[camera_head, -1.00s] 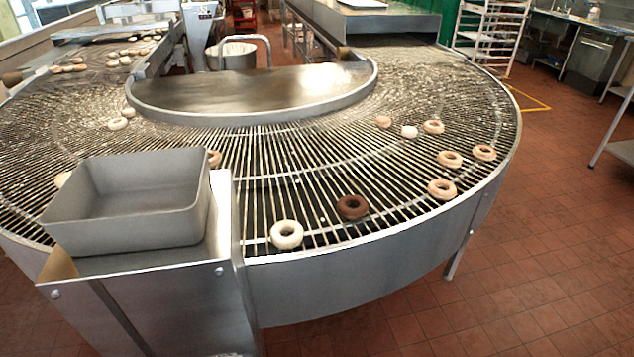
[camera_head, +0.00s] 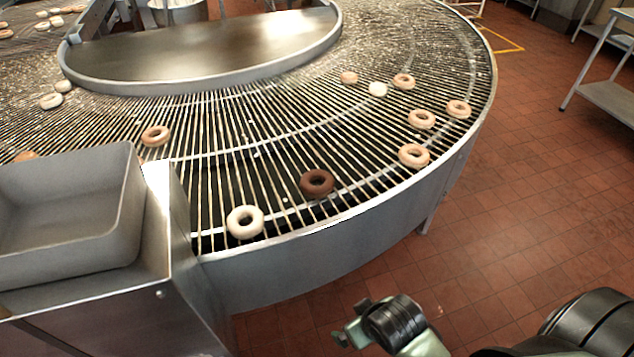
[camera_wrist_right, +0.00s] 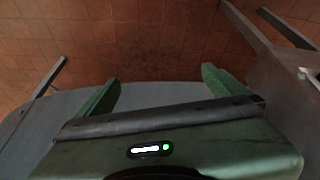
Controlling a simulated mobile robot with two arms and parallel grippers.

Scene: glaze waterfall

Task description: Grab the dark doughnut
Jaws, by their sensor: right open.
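The dark doughnut (camera_head: 317,182) lies flat on the wire conveyor near its front curved edge, just right of a white doughnut (camera_head: 245,222). My right arm comes in at the lower right of the head view, with its wrist (camera_head: 392,320) in front of and below the conveyor, apart from the doughnut. In the right wrist view my right gripper (camera_wrist_right: 158,88) has its two green fingers spread wide with nothing between them. The dark doughnut does not show in that view. My left gripper is not in view.
Several light doughnuts (camera_head: 414,155) lie to the right on the conveyor. A metal bin (camera_head: 70,215) stands at the left on a metal stand. The conveyor's raised front rim (camera_head: 340,222) lies between my right arm and the doughnut. Open tiled floor is at the right.

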